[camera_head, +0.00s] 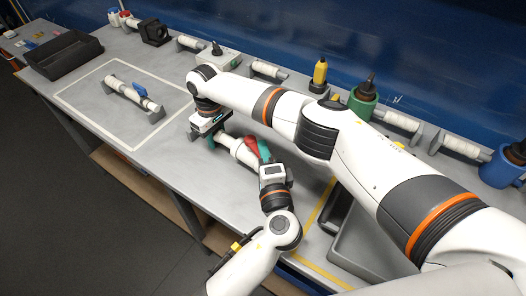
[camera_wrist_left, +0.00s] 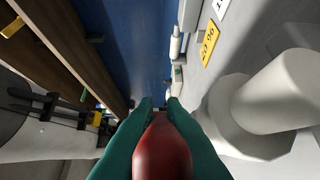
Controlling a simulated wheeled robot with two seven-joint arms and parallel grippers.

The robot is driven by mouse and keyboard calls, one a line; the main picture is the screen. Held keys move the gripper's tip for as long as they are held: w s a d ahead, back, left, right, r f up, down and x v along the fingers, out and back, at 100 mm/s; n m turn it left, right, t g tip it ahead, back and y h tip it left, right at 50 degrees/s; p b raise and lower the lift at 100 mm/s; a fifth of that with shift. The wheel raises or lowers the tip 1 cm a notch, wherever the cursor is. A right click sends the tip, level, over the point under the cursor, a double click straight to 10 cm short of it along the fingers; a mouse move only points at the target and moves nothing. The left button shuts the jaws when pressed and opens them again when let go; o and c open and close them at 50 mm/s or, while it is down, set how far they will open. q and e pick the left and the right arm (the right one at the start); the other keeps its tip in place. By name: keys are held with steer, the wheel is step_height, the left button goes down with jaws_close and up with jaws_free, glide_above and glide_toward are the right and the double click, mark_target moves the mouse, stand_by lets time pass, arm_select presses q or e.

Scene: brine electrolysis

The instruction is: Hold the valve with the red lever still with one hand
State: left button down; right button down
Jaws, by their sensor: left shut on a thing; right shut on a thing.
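The valve with the red lever lies on the grey table, and part of its white pipe body (camera_head: 240,151) shows between my two grippers. Its red lever (camera_head: 251,143) is between the green fingers of my left gripper (camera_head: 262,149). In the left wrist view, the fingers of my left gripper (camera_wrist_left: 153,115) are shut on the red lever (camera_wrist_left: 162,150), with a white pipe part (camera_wrist_left: 275,95) to the right. My right gripper (camera_head: 214,140) points down at the valve's left end and is shut on it. Its grip is partly hidden by its own housing.
A valve with a blue lever (camera_head: 132,95) rests on stands inside a white outlined rectangle. A black tray (camera_head: 62,58) is at the far left. White pipes on stands, a yellow bottle (camera_head: 319,73), a green container (camera_head: 362,104) and a blue one (camera_head: 503,168) line the back.

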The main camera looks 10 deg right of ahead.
arm_select(q)
steer(key=shift+f, duration=0.1)
steer(key=c, duration=1.5)
jaws_free()
steer(key=shift+s, duration=0.1)
steer(key=s, duration=1.1)
steer(key=shift+s, duration=0.4)
steer(key=shift+a, duration=0.1)
steer(key=shift+c, duration=0.3)
